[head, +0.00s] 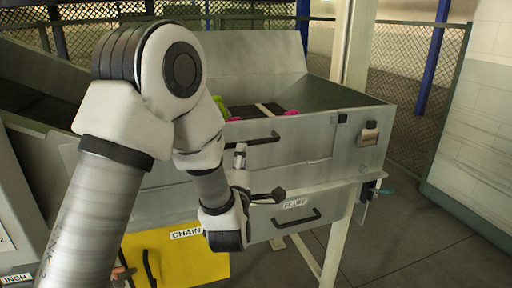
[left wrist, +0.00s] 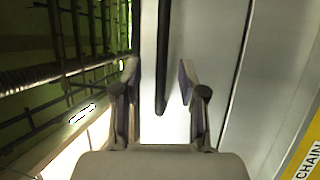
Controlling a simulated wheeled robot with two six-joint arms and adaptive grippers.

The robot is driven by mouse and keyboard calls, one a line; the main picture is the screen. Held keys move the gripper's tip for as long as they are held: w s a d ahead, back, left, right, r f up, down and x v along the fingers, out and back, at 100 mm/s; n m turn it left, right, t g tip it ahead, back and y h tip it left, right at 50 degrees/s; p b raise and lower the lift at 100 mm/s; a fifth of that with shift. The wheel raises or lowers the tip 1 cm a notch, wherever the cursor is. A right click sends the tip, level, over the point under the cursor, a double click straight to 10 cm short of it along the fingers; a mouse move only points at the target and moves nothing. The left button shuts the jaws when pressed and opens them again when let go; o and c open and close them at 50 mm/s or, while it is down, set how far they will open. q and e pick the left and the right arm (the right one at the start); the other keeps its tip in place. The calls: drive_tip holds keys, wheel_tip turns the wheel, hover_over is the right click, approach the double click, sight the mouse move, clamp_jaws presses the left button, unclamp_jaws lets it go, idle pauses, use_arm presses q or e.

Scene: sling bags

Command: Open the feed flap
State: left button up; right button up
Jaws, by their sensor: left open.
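The feed flap appears to be the grey upper front panel (head: 305,150) of the machine, with a dark bar handle (head: 255,140); it looks closed. My left gripper (head: 259,176) is open and empty in front of the panel, just below that handle in the head view. In the left wrist view, a dark bar handle (left wrist: 162,60) shows in the gap between the spread fingers of the left gripper (left wrist: 159,78). Neither finger visibly grips it, and depth is hard to tell. My arm hides the panel's left part. My right gripper is not in view.
A yellow CHAIN bin (head: 190,258) is below left. Pink and green items (head: 290,112) lie in the hopper on top. Open floor (head: 420,245) lies right.

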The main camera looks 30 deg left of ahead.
sight(248, 143)
use_arm(q)
drive_tip(key=x, duration=0.2)
drive_tip(key=d+p+x, duration=0.1)
drive_tip(key=x, duration=0.1)
drive_tip(key=p+x, duration=0.1)
drive_tip(key=x, duration=0.1)
drive_tip(key=shift+w, duration=0.65)
drive_tip(key=shift+w+a+p, duration=0.15)
drive_tip(key=shift+a+p, duration=0.15)
drive_tip(key=shift+a, duration=0.25)
drive_tip(key=shift+d+f, duration=0.1)
drive_tip(key=shift+d, duration=0.1)
clamp_jaws()
